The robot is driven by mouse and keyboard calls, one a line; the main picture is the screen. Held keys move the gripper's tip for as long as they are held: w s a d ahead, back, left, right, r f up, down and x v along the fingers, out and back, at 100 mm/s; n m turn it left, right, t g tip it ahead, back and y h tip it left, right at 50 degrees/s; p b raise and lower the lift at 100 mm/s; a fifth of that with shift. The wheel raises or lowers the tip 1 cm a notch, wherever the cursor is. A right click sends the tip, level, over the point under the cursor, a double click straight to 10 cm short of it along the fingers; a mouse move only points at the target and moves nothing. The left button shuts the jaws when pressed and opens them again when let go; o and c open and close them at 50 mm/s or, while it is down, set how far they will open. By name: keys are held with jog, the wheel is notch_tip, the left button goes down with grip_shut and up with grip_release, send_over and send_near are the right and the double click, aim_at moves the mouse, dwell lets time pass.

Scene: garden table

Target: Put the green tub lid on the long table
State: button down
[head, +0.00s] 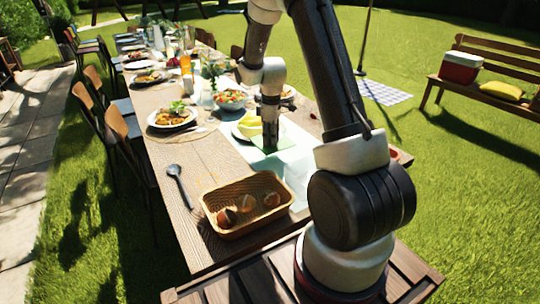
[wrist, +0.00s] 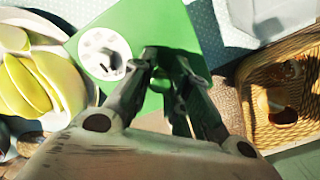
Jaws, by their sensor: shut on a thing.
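The green tub lid (wrist: 130,30) is a flat green square with a white round mark, seen in the wrist view under my fingertips. In the head view a part of the lid (head: 258,141) shows below my gripper (head: 270,146), low over the long table (head: 205,153). In the wrist view my gripper (wrist: 166,72) is shut on the lid near its edge. The fingers hide part of the lid. I cannot tell whether the lid touches the table or the cloth beneath it.
A plate of yellow-green slices (wrist: 35,75) is close beside the lid. On the other side are a clear tub (wrist: 268,12) and a wicker basket (wrist: 245,75) with bread rolls. A dark spoon (head: 178,185) and a plate of food (head: 172,117) lie on the table. Bare wood shows left of the basket.

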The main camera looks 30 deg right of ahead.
notch_tip(320, 180, down, 6)
jog(key=shift+f, duration=0.25)
jog(key=shift+f, duration=0.15)
jog(key=c, duration=1.4)
grip_release()
jog(key=shift+o, duration=0.2)
notch_tip(320, 180, up, 13)
jog(key=shift+s+r, duration=0.1)
jog(key=shift+s, duration=0.05)
jog(key=s+a+r+m+t, duration=0.1)
jog(key=s+a+r+m, duration=0.15)
jog(key=s+r, duration=0.65)
jog(key=s+a+r+m+t, duration=0.2)
jog(key=s+r+m, duration=0.1)
jog(key=s+r, duration=0.55)
jog(key=s+a+r+m+t, duration=0.1)
jog(key=s+m, duration=0.3)
jog(key=s, duration=0.7)
jog(key=shift+s+a+r, duration=0.2)
jog(key=shift+s+r, duration=0.2)
jog(key=shift+r, duration=0.15)
